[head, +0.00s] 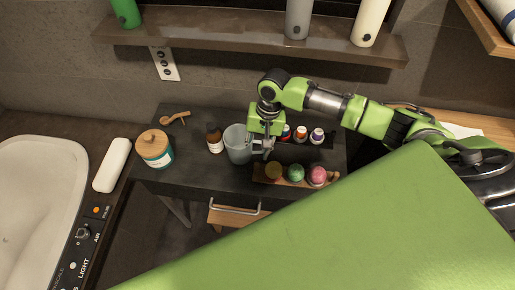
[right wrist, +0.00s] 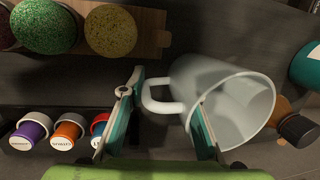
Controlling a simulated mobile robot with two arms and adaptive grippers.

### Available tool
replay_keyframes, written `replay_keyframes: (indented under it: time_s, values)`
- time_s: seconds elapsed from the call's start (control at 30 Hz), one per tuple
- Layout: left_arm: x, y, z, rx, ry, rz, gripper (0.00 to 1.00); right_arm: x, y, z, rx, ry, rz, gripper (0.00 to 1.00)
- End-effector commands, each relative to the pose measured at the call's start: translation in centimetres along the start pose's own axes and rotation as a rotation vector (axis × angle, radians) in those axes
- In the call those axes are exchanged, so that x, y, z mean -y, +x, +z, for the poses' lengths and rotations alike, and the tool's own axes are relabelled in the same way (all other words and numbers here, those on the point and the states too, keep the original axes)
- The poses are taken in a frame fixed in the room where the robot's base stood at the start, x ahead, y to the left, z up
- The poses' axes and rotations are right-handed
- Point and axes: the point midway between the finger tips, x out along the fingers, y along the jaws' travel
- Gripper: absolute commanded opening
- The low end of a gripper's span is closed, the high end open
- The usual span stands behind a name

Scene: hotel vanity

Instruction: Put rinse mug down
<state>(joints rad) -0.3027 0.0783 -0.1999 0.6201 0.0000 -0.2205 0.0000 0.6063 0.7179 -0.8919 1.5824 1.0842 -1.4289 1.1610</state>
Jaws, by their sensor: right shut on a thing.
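The rinse mug (head: 237,144) is a pale grey-white mug at the middle of the dark vanity top, with its handle toward my right gripper (head: 266,146). In the right wrist view the mug (right wrist: 232,105) lies between and beyond the fingers, with its open mouth toward the camera. My right gripper (right wrist: 160,125) is shut on the mug's handle side, one finger by the handle and the other by the mug wall. Whether the mug's base touches the vanity top cannot be told. My left gripper is not in view.
A brown bottle (head: 214,140) stands close left of the mug. A lidded jar (head: 154,148) is farther left. A wooden tray (head: 259,172) with colored balls lies at front right. Small bottles (head: 301,134) stand right of the gripper. Dark surface is free between jar and bottle.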

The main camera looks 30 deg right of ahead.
Motion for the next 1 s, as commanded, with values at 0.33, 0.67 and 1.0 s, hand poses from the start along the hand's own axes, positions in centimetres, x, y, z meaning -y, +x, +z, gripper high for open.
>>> replay_keyframes:
  time_s: [0.33, 0.67, 1.0]
  values:
    - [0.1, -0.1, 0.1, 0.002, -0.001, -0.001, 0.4, 0.0, 0.3, 0.0, 0.001, 0.0, 0.0, 0.0]
    - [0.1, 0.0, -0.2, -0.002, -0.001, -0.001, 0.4, 0.0, 0.3, 0.0, 0.0, 0.0, 0.001, 0.47]
    - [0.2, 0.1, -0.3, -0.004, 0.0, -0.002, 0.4, 0.0, -3.0, -0.1, -0.003, -0.001, -0.001, 0.47]
